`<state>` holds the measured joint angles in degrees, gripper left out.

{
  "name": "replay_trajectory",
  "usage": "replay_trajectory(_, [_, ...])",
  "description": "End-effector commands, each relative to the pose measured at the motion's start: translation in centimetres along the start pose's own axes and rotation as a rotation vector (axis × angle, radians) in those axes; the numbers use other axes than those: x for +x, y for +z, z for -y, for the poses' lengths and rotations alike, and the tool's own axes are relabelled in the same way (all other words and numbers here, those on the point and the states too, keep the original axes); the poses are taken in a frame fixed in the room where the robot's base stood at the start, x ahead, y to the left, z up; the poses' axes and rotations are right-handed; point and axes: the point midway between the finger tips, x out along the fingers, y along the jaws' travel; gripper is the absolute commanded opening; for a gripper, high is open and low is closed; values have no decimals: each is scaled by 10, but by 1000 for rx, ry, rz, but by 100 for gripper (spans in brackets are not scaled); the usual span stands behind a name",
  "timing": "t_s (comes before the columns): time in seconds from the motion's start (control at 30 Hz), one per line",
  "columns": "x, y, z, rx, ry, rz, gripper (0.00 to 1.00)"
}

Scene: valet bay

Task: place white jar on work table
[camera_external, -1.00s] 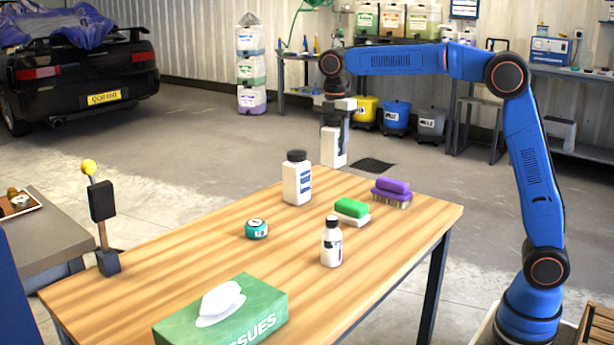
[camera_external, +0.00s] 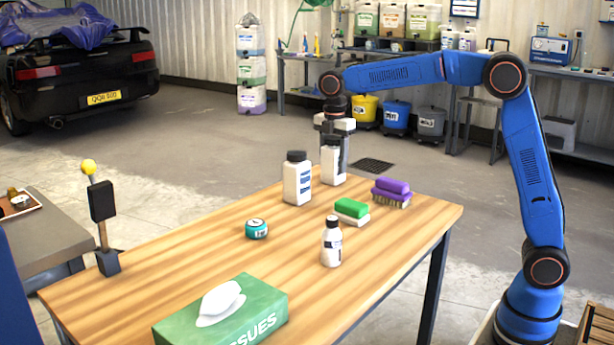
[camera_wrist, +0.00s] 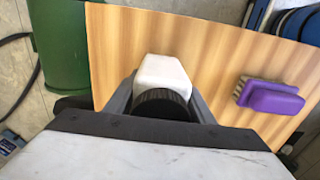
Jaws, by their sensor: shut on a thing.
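The white jar (camera_external: 333,168) with a dark lid is upright in my gripper (camera_external: 334,146), low at the far edge of the wooden work table (camera_external: 190,262). I cannot tell whether its base touches the tabletop. In the wrist view my gripper (camera_wrist: 160,108) is closed around the jar's dark-lidded end, and the jar's white body (camera_wrist: 162,72) shows against the table (camera_wrist: 215,60). The jaws hide part of the jar. Another white container with a black lid (camera_external: 297,184) stands just left of it on the table.
A purple brush (camera_external: 391,191), a green sponge (camera_external: 351,209), a small white bottle (camera_external: 331,245), a teal tin (camera_external: 256,229) and a green tissue box (camera_external: 232,312) are on the table. A green cylinder (camera_wrist: 62,50) shows left of the table in the wrist view. The table's left middle is bare.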

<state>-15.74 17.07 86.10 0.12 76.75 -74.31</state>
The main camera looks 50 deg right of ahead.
Motion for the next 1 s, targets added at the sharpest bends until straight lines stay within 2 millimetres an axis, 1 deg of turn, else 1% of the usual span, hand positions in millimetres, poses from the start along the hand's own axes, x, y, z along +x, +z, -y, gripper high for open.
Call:
replay_trajectory(0.03, [1,0,0,0,0,0,53])
replay_trajectory(0.1, [0,0,0,0,0,0,67])
replay_trajectory(0.4, [0,0,0,0,0,0,67])
replay_trajectory(0.53, [-8,0,0,0,1,0,67])
replay_trajectory(0.67, [-27,0,0,0,2,-1,67])
replay_trajectory(1.0, [-92,0,-1,0,2,0,67])
